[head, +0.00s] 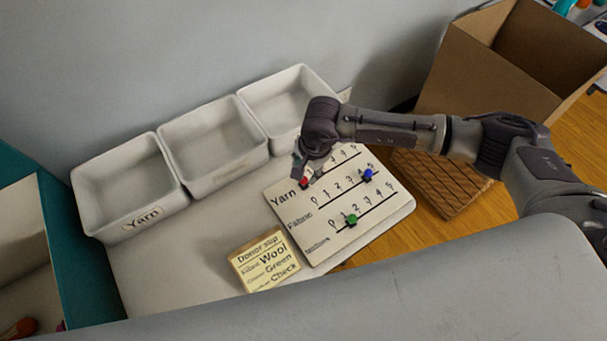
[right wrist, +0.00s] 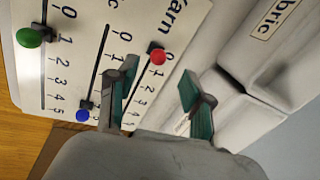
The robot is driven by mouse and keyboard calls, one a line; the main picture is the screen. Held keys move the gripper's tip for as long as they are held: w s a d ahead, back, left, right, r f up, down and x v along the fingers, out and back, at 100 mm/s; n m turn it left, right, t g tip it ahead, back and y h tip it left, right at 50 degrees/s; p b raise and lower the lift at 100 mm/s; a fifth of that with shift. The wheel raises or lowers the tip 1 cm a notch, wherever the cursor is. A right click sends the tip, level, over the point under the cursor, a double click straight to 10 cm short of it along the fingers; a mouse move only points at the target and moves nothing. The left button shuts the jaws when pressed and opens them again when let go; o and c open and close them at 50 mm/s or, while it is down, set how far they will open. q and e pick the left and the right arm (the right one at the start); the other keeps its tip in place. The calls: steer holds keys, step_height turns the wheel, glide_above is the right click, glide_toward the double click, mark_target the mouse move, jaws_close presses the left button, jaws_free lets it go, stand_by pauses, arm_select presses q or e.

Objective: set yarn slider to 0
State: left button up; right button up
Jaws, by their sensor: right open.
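A white slider board (head: 320,242) lies on the table with rows for Yarn, Fabric and a third label. The red Yarn knob (head: 305,182) sits at the low end of its line, close to the word Yarn; the exact number beside it is hard to read. My right gripper (head: 302,170) is above it, open. In the right wrist view the red knob (right wrist: 157,56) appears between the spread fingertips of the right gripper (right wrist: 158,76), which do not visibly touch it. The blue Fabric knob (head: 368,175) is near 4 to 5. The green knob (head: 351,219) is near 1. My left gripper is out of view.
Three white bins stand behind the board, the left bin (head: 120,225) labelled Yarn. A donor slip (head: 264,262) reading Wool, Green, Check lies in front. A cardboard box (head: 470,70) stands at the right, and a teal box (head: 85,270) at the left.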

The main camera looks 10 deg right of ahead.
steer(key=r, duration=0.3)
steer(key=s+r, duration=0.1)
steer(key=r, duration=0.1)
steer(key=shift+d+r, duration=0.25)
